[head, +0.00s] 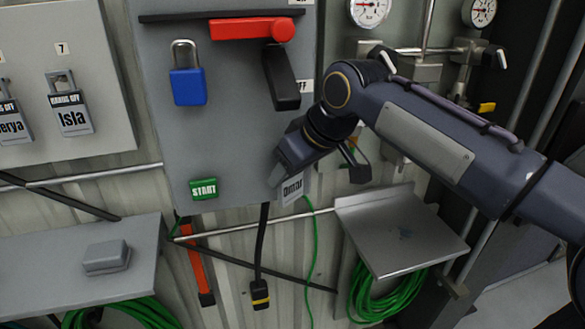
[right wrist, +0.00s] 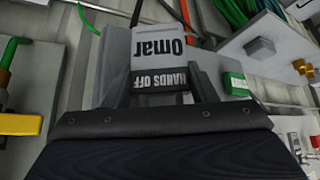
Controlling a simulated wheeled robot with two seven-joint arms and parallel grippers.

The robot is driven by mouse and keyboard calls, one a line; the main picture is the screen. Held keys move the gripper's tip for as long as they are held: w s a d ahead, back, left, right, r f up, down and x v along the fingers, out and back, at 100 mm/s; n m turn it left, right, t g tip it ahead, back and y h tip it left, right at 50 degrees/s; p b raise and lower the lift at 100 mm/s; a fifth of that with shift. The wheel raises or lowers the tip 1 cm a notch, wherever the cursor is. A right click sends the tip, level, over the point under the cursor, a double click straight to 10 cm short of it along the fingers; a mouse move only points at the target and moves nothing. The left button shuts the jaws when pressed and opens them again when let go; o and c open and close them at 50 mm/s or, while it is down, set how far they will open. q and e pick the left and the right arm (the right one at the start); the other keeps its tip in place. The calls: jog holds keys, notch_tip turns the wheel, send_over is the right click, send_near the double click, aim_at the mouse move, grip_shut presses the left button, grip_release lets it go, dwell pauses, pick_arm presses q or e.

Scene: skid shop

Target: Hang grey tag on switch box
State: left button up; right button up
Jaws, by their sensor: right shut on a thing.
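The grey switch box (head: 225,140) hangs on the wall in the middle of the head view. It carries a red handle (head: 240,29), a black lever (head: 281,75), a blue padlock (head: 188,87) and a green START button (head: 204,188). My right gripper (head: 283,176) is in front of the box's lower right corner. It is shut on the grey tag (head: 292,190), which reads "Omar". In the right wrist view the tag (right wrist: 160,48) sits between the fingers (right wrist: 157,98), with "HANDS OFF" on its dark band. I cannot tell whether the tag touches the box. My left gripper is out of view.
A tag board (head: 95,120) with "Isla" (head: 72,112) and another tag hangs at left. A shelf (head: 135,260) with a grey block (head: 106,257) is below it. A small metal shelf (head: 400,225) and gauges (head: 370,10) are at right. Green hoses and a black cable hang below.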

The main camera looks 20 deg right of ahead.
jog(key=shift+f, duration=0.2)
jog(key=o, duration=0.7)
jog(key=shift+c, duration=0.2)
jog(key=shift+o, duration=1)
jog(key=shift+a, duration=0.1)
jog(key=shift+r, duration=0.1)
